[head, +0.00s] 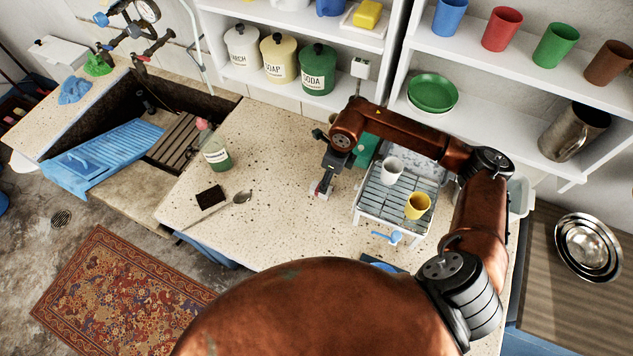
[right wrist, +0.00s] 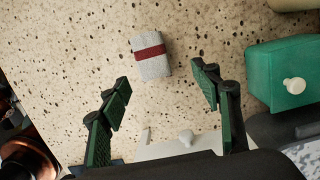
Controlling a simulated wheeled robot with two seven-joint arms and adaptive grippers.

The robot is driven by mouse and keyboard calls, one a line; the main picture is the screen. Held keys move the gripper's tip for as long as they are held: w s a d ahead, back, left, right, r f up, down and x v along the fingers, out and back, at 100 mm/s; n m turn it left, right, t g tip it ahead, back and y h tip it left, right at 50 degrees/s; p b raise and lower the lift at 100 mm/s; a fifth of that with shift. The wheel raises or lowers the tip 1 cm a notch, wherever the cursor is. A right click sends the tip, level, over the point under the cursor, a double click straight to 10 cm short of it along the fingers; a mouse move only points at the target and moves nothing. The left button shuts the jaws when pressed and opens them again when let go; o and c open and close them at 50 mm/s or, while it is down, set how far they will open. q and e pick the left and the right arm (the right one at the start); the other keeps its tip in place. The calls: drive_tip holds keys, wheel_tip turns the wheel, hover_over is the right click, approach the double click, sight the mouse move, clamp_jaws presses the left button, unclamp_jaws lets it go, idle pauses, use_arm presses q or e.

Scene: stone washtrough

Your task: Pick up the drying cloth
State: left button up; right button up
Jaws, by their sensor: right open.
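The drying cloth (right wrist: 151,57) is a small folded light-grey cloth with a dark red band. It lies flat on the speckled stone counter, a little beyond my fingertips in the right wrist view. In the head view the cloth (head: 321,196) shows only in part, with my gripper over it. My right gripper (right wrist: 162,88) is open and empty, its green-padded fingers wide apart, the cloth ahead of the gap between them. The right gripper (head: 327,178) points down at the counter in the head view. My left gripper is not in view.
Right of the gripper stand a dish rack (head: 378,207) with a white cup (head: 391,170) and a yellow cup (head: 417,205), and a green box (right wrist: 288,72). Counter between is clear.

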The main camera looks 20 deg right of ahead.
drive_tip(key=shift+w+a+f, duration=0.15)
drive_tip(key=shift+a+f, duration=0.45)
drive_tip(key=shift+f, duration=0.25)
drive_tip(key=shift+w+a+f, duration=0.1)
drive_tip(key=shift+a+f, duration=0.15)
drive_tip(key=shift+f, duration=0.3)
drive_tip(key=shift+w+a+f, duration=0.1)
drive_tip(key=shift+a+f, duration=0.15)
drive_tip(key=shift+f, duration=0.3)
wheel_tip(320, 180, down, 3)
drive_tip(key=shift+w+r, duration=0.15)
drive_tip(key=shift+f, duration=0.35)
drive_tip(key=shift+a, duration=0.15)
drive_tip(key=shift+c, duration=0.4)
drive_tip(key=c, duration=1.2)
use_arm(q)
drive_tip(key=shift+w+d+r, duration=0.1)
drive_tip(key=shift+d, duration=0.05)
use_arm(e)
drive_tip(key=shift+o, duration=0.2)
